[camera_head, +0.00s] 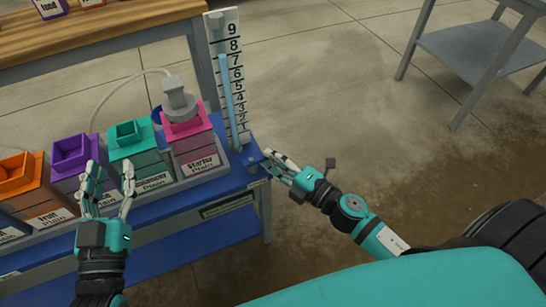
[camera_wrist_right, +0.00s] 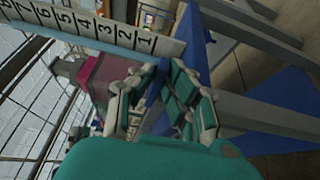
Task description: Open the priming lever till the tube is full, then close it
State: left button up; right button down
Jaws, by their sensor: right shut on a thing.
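The clear tube (camera_head: 228,85) stands upright against a white scale board (camera_head: 220,24) numbered up to 9. Its light-blue column reaches to between 7 and 8. The board also shows in the right wrist view (camera_wrist_right: 105,32). My right gripper (camera_head: 268,160) is at the foot of the tube, at the shelf's right corner, shut on the priming lever. The fingers hide the lever, so its angle cannot be told. The fingers also show in the right wrist view (camera_wrist_right: 158,80). My left gripper (camera_head: 112,172) is open and empty in front of the teal-topped container (camera_head: 130,137).
A row of containers stands on the blue shelf (camera_head: 195,190): orange (camera_head: 18,165), purple (camera_head: 72,152), teal, and a pink one (camera_head: 188,122) with a grey fitting (camera_head: 180,98). A wooden bench (camera_head: 110,24) stands behind. A grey table (camera_head: 480,50) is at upper right. The floor between is clear.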

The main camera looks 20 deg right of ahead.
jog(key=c, duration=1.7)
grip_release()
jog(key=shift+o, duration=0.2)
jog(key=v, duration=1.2)
jog(key=shift+d, duration=0.1)
